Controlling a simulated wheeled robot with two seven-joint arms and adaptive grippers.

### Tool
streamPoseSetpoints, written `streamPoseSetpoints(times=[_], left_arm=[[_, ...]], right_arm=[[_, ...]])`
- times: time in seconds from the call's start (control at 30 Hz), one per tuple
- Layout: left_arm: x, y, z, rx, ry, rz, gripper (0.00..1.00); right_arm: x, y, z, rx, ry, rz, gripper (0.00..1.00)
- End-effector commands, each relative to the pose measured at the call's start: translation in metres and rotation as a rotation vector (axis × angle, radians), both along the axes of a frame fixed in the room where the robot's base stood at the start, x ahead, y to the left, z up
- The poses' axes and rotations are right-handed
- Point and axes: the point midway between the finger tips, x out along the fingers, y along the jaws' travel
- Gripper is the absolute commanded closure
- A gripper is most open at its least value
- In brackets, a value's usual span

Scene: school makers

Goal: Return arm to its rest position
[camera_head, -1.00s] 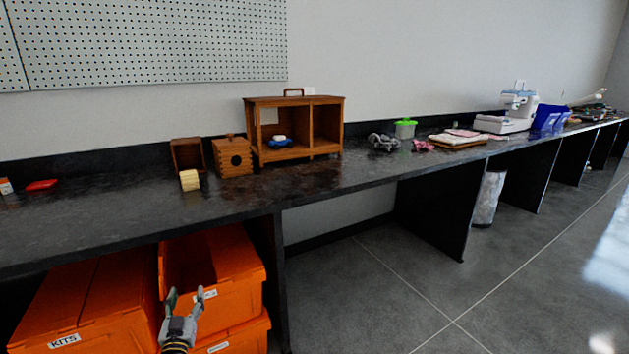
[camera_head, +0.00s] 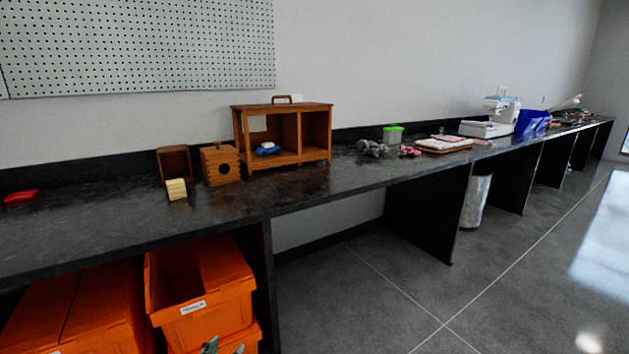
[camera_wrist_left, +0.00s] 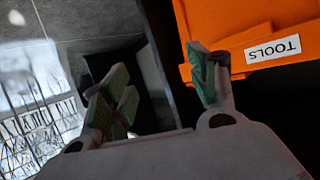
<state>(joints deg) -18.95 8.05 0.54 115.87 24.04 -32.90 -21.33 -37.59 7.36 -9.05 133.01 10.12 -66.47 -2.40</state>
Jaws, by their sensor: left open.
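My left gripper (camera_head: 222,347) only just shows at the bottom edge of the head view, in front of the orange bins. In the left wrist view the left gripper (camera_wrist_left: 160,78) has its two green-padded fingers apart with nothing between them. The orange bin labelled TOOLS (camera_wrist_left: 235,30) is beyond the right finger there. That bin (camera_head: 215,312) also shows in the head view, under the counter. The rest of the left arm is hidden below the head view. My right gripper is in neither view.
The black counter (camera_head: 110,235) runs along the wall. It carries a wooden cabinet (camera_head: 238,135), a small wooden box (camera_head: 221,166), a green-lidded jar (camera_head: 393,136) and a sewing machine (camera_head: 490,128). Orange bins (camera_head: 85,310) fill the left bay. The grey floor (camera_head: 380,290) at right is clear.

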Motion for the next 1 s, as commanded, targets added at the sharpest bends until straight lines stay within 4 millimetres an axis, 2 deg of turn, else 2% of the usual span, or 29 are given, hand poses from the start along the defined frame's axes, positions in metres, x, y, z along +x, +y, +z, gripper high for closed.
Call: streamPoseSetpoints(times=[0.2, 0.4, 0.8, 1.0], left_arm=[[-0.039, -0.02, -0.012, 0.022, 0.164, -0.035, 0.4], [-0.077, -0.03, -0.02, 0.047, 0.314, -0.042, 0.4], [-0.16, -0.032, -0.021, 0.106, 0.605, 0.013, 0.4], [-0.191, -0.028, -0.017, 0.126, 0.701, 0.055, 0.4]], right_arm=[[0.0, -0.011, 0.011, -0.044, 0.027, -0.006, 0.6], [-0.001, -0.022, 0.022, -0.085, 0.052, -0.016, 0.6], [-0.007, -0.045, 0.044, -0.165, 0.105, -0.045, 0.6], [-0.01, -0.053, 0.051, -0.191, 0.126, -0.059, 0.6]])
